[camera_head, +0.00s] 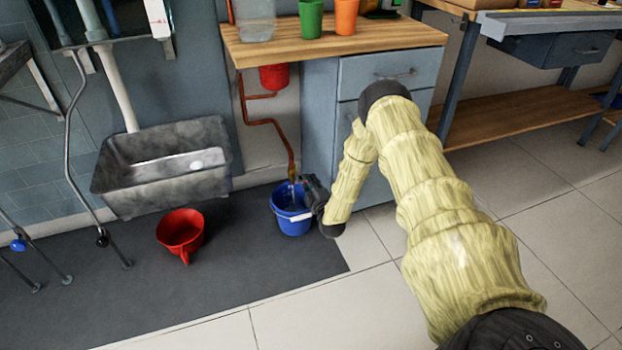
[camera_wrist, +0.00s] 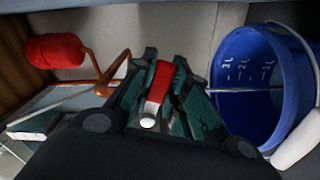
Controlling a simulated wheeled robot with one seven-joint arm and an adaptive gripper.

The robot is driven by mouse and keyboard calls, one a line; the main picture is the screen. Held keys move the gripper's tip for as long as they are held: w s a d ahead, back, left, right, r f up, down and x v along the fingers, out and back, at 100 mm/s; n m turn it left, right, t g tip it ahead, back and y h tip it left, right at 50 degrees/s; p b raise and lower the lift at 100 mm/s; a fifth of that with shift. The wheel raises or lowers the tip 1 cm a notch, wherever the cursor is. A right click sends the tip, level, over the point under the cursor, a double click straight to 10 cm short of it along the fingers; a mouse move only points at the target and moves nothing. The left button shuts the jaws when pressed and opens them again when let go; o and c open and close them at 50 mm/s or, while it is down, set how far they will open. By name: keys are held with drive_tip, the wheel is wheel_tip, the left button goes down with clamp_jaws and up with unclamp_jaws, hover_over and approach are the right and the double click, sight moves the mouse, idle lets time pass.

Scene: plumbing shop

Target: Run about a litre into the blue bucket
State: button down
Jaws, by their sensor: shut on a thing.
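The blue bucket (camera_head: 292,222) stands upright on the dark mat, under the end of a copper pipe. It also shows in the wrist view (camera_wrist: 228,115), with white marks 1L, 2L and 3L inside. My gripper (camera_head: 308,190) is beside the pipe end, just above the bucket's rim. In the wrist view my gripper (camera_wrist: 155,98) is shut on a red tap lever (camera_wrist: 161,82). A thin pale line (camera_wrist: 245,90), which looks like a water stream, runs from the tap side into the bucket. I cannot make out the water level.
A red funnel (camera_head: 181,232) sits on the mat left of the bucket, before a grey sink (camera_head: 165,165). A red cylinder (camera_head: 274,77) hangs on the pipe under the wooden counter (camera_head: 330,40). A blue-grey cabinet (camera_head: 320,110) stands close behind. Tiled floor is clear at front.

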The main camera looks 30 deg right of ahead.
drive_tip(key=shift+s+a+r+n+p, duration=0.1)
drive_tip(key=shift+r+n+p, duration=0.25)
drive_tip(key=shift+n+p, duration=0.4)
drive_tip(key=shift+a+r+n+p, duration=0.1)
drive_tip(key=shift+r+n+p, duration=0.25)
drive_tip(key=shift+n+p, duration=0.4)
drive_tip(key=shift+n, duration=0.3)
drive_tip(key=c, duration=1.4)
unclamp_jaws()
drive_tip(key=shift+a, duration=0.1)
drive_tip(key=shift+d, duration=0.3)
drive_tip(key=v, duration=1.2)
drive_tip(key=shift+d, duration=0.1)
